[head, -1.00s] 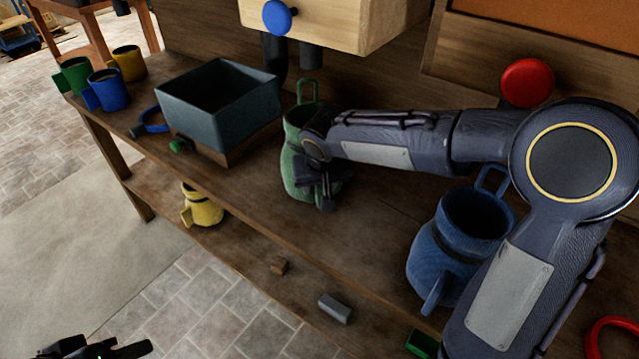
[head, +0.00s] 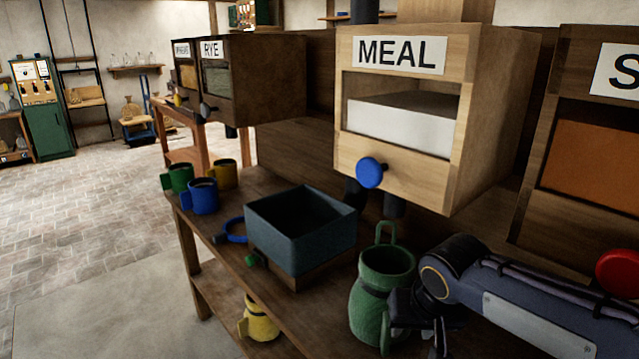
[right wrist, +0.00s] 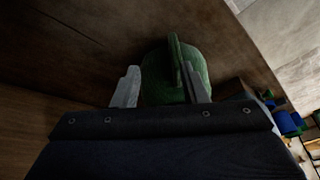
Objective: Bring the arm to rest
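My right gripper (head: 415,332) is low at the right of the head view, close beside the green jug (head: 382,280). In the right wrist view, its two fingers (right wrist: 160,86) stand apart, with the jug's handle (right wrist: 177,62) between them, nearer the right finger. No grip on the handle shows, and I cannot tell whether the fingers touch it. The green jug stands upright on the wooden bench (head: 205,225). My right arm reaches in from the right edge. My left gripper is out of view.
A dark blue-grey box (head: 300,240) stands on the bench left of the jug. Green (head: 177,179), blue (head: 202,196) and yellow (head: 223,174) mugs stand at the far end. The MEAL bin (head: 430,110) hangs above. A yellow jug (head: 259,320) is on the lower shelf. Open floor lies left.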

